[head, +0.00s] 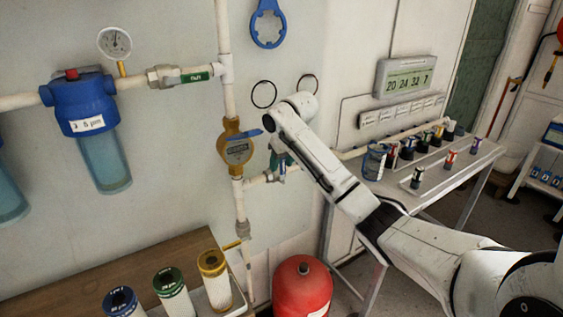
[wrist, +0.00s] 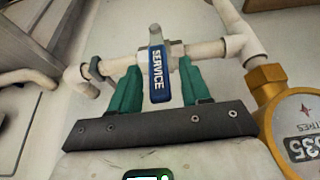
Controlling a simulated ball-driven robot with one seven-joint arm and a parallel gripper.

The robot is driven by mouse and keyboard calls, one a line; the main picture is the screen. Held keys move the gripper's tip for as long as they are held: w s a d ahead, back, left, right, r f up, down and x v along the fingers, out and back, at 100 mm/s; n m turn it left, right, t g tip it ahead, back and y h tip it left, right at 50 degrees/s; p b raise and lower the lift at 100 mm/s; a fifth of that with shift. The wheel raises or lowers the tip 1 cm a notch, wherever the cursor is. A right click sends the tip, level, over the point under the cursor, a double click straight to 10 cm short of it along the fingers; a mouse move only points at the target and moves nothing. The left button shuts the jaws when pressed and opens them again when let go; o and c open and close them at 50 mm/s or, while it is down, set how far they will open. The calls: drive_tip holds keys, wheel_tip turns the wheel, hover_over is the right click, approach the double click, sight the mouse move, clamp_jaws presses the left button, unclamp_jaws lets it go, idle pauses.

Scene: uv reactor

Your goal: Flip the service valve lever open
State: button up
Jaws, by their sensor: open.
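The service valve lever (wrist: 158,76) is a blue handle with SERVICE in white letters, seen in the wrist view. It lies crosswise to the white pipe (wrist: 207,49) that runs behind it. My gripper (wrist: 158,68) is open, with one teal finger on each side of the lever. A gap shows between the lever and each finger. In the head view my gripper (head: 279,158) is at the short pipe branch right of the brass water meter (head: 236,149). There my arm and fingers hide most of the valve, and I cannot make out the lever clearly.
The meter (wrist: 300,128) is close on the right in the wrist view. Blue filter housings (head: 85,103) hang at the left. A red tank (head: 302,287) and a bench with filter cartridges (head: 170,283) are below. A table (head: 440,184) with small coloured items stands right.

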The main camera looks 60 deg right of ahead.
drive_tip(key=shift+f, duration=0.2)
clamp_jaws()
idle(0.4)
